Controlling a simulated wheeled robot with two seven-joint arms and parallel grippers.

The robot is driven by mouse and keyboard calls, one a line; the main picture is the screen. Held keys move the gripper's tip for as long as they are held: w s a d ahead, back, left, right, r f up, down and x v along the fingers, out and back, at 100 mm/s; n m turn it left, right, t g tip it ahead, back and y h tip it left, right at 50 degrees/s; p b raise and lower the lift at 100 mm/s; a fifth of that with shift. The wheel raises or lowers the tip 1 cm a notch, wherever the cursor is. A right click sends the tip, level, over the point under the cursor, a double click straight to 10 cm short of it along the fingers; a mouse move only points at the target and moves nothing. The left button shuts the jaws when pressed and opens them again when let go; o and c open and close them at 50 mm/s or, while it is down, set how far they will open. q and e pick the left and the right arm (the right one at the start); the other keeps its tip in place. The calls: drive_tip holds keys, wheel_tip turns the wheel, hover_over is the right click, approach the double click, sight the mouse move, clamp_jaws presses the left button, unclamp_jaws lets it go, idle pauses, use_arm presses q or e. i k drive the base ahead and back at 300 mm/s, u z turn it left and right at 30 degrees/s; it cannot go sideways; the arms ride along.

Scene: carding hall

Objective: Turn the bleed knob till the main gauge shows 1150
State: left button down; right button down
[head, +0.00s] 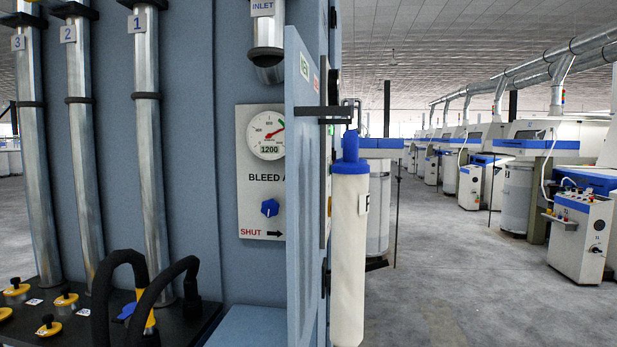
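The main gauge (267,132) is a round white dial on a pale panel (250,222) fixed to the blue-grey machine wall. A number window in its face reads 1200, and its red needle points up and to the right. The blue bleed knob (270,208) sits below the gauge, under the lettering "BLEED A", which is cut off at the right. Beneath the knob are the red word "SHUT" and a black arrow pointing right. An open blue-grey door (302,220) hides the panel's right edge. Neither of my grippers is in view.
A long white cylinder with a blue top (347,255) hangs at the door's edge. Pipes marked 1, 2 and 3 (150,160) stand left. Black hoses (108,280) and yellow knobs (66,299) are on a dark shelf. Open floor (450,285) lies right, before a machine row.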

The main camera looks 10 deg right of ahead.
sight(270, 207)
drive_tip(key=i, duration=0.95)
